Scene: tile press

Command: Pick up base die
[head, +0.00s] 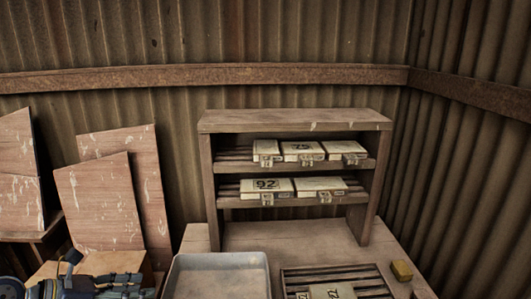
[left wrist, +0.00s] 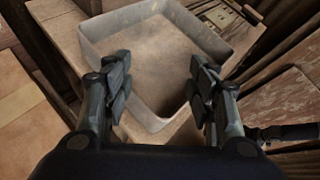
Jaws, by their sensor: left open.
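Several pale blocks with metal tags, some numbered, sit on the two shelves of a wooden rack; one on the lower shelf reads 92 (head: 266,185), and the upper shelf holds others such as this middle block (head: 303,148). Another numbered block (head: 333,291) lies on a dark slatted rack (head: 347,272) at the front. I cannot tell which is the base die. My left gripper (head: 122,285) is at the bottom left of the head view. The left wrist view shows my left gripper (left wrist: 160,80) open and empty above a grey tray (left wrist: 100,42). My right gripper is not in view.
The same grey tray (head: 218,260) stands on the wooden table (head: 290,236), left of the slatted rack. Wooden boards (head: 100,205) lean on the wall at left. The shelf unit (head: 295,115) stands at the back.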

